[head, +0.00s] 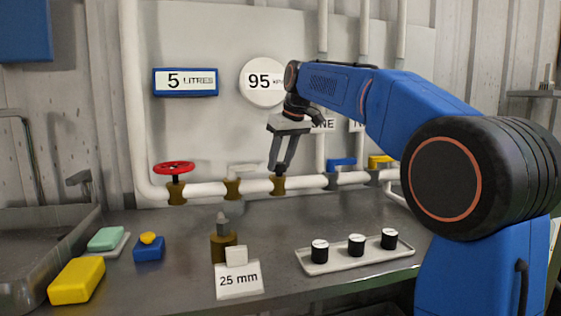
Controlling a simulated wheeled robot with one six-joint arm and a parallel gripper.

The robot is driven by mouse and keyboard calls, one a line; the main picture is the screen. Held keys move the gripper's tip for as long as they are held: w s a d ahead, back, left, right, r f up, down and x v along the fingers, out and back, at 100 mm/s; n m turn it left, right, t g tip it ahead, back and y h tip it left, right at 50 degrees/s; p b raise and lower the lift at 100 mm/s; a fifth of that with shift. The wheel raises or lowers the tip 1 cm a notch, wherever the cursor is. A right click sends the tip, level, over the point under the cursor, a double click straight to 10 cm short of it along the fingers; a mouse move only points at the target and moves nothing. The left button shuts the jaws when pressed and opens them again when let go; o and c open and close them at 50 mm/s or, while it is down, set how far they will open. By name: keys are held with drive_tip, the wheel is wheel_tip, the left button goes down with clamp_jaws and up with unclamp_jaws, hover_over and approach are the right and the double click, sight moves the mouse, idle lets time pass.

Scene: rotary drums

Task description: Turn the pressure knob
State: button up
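The task's pressure knob is not clearly seen. My gripper (279,170) points down at a brass valve body (279,186) on the white pipe, below the round "95" sign (261,82), whose unit is partly hidden by my arm. Its two fingers are a little apart at the top of this valve. A small dark part shows between or just behind the fingertips. I cannot tell whether the fingers touch it or grip it.
On the pipe, a red handwheel (174,168) stands left, a blue handle (341,162) and a yellow handle (380,161) right. The bench holds a tray (340,265) with three black-and-white knobs, a "25 mm" card (239,281) and a yellow block (77,281).

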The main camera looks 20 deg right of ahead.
drive_tip(key=shift+m+h, duration=0.4)
drive_tip(key=shift+m, duration=0.7)
drive_tip(key=o, duration=1)
drive_tip(key=shift+o, duration=0.2)
drive_tip(key=shift+r, duration=0.1)
drive_tip(key=v, duration=1.7)
drive_tip(key=shift+s, duration=0.4)
drive_tip(key=shift+a, duration=0.1)
